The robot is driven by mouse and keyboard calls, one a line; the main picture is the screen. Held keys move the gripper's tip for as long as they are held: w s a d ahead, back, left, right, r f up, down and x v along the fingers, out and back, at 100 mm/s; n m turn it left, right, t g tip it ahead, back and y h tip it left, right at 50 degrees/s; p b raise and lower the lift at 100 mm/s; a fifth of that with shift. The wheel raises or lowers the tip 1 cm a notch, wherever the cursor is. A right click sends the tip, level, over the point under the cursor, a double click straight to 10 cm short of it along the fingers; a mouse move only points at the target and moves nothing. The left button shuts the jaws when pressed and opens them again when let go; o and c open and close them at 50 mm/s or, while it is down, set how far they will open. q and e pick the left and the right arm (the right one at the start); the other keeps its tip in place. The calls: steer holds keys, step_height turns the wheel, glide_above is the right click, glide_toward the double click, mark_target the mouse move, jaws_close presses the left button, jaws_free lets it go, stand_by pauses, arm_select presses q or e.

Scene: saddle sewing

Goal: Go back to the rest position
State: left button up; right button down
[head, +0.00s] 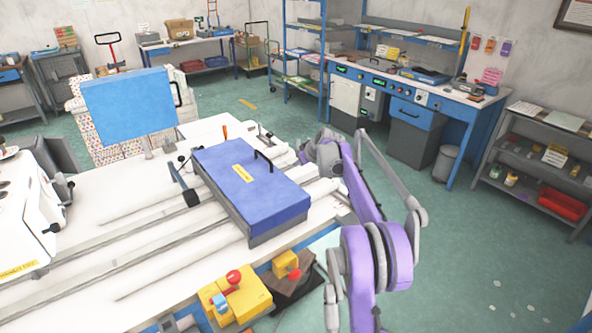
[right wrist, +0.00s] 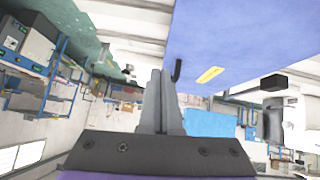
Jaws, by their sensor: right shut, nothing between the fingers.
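My right arm, purple and grey, comes in from the lower right in the head view. Its gripper (head: 308,154) is beside the right far edge of a blue cover (head: 244,186) with a black handle and yellow label, partly hidden by its own wrist. In the right wrist view the gripper's two fingers (right wrist: 161,100) are together with nothing between them. The blue cover (right wrist: 235,40) fills the upper right there, apart from the fingers as far as I can tell. My left gripper does not show.
The cover lies on a white machine table (head: 110,238) with rails. A blue upright panel (head: 130,103) stands behind. Yellow boxes with red buttons (head: 238,298) sit at the near edge.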

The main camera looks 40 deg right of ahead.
steer(key=v, duration=0.5)
steer(key=s+a+g, duration=0.1)
steer(key=s+a, duration=0.4)
steer(key=a, duration=0.3)
steer(key=s+a+y, duration=0.1)
steer(key=s+a, duration=0.4)
steer(key=a, duration=0.3)
steer(key=s+a+g, duration=0.1)
steer(key=s+a, duration=0.4)
steer(key=a, duration=0.4)
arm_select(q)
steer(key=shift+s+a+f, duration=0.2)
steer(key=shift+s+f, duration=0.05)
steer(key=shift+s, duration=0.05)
arm_select(e)
steer(key=s+a+f, duration=0.3)
steer(key=s+f, duration=0.1)
steer(key=s, duration=0.3)
steer(key=s+a+f, duration=0.4)
steer(key=s, duration=0.4)
steer(key=s+a+f+g, duration=0.1)
steer(key=s+a+f, duration=0.3)
steer(key=s, duration=0.3)
steer(key=shift+s+f+m, duration=0.2)
steer(key=shift+f+m, duration=0.1)
steer(key=shift+f, duration=0.15)
